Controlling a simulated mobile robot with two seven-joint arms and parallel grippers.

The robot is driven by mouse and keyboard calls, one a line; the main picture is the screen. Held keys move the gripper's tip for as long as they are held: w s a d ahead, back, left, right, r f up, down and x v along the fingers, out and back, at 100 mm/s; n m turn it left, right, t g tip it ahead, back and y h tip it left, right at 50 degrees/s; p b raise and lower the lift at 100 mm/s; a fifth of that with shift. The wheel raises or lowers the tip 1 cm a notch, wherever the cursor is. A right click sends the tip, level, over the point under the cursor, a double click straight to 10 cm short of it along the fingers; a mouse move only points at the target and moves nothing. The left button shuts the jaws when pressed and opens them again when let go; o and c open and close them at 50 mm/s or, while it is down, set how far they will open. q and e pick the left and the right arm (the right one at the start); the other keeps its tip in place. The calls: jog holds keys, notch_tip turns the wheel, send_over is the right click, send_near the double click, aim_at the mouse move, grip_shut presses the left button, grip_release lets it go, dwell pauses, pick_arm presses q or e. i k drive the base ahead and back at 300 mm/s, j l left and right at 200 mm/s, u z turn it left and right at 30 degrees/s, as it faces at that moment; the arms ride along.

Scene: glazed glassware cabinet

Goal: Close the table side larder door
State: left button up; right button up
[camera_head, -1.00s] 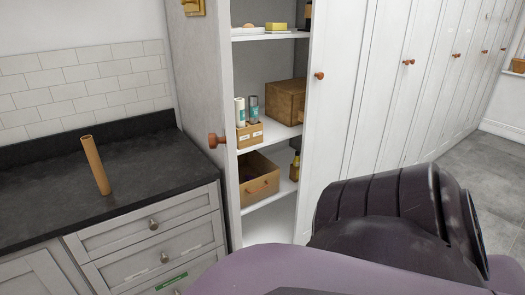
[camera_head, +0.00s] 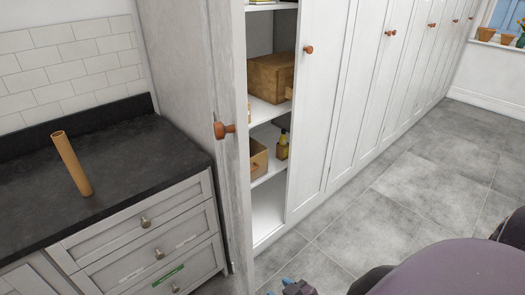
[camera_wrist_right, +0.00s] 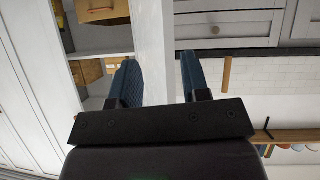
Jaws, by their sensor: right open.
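The table side larder door (camera_head: 238,185) is grey-white with a copper-coloured knob (camera_head: 223,130). It stands open beside the dark counter, seen nearly edge-on in the head view. Larder shelves show to its right. My right gripper (camera_head: 288,288) shows only partly at the bottom edge of the head view, low and to the right of the door. In the right wrist view my right gripper (camera_wrist_right: 160,80) is open and empty. The door's pale edge (camera_wrist_right: 153,40) appears between its two blue fingers; I cannot tell whether they reach around it. My left gripper is not in view.
A wooden box (camera_head: 270,76) and a smaller box (camera_head: 258,160) sit on the larder shelves. A cardboard tube (camera_head: 72,165) stands on the dark counter (camera_head: 120,150) above drawers. The neighbouring larder door (camera_head: 318,110) is shut. Grey tiled floor (camera_head: 410,200) is open to the right.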

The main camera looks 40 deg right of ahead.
aim_at(225, 20)
jog(key=i+j+z, duration=0.1)
jog(key=z, duration=0.25)
jog(key=i+j+z, duration=0.15)
jog(key=z, duration=0.2)
jog(key=i+j+z, duration=0.15)
jog(key=z, duration=0.25)
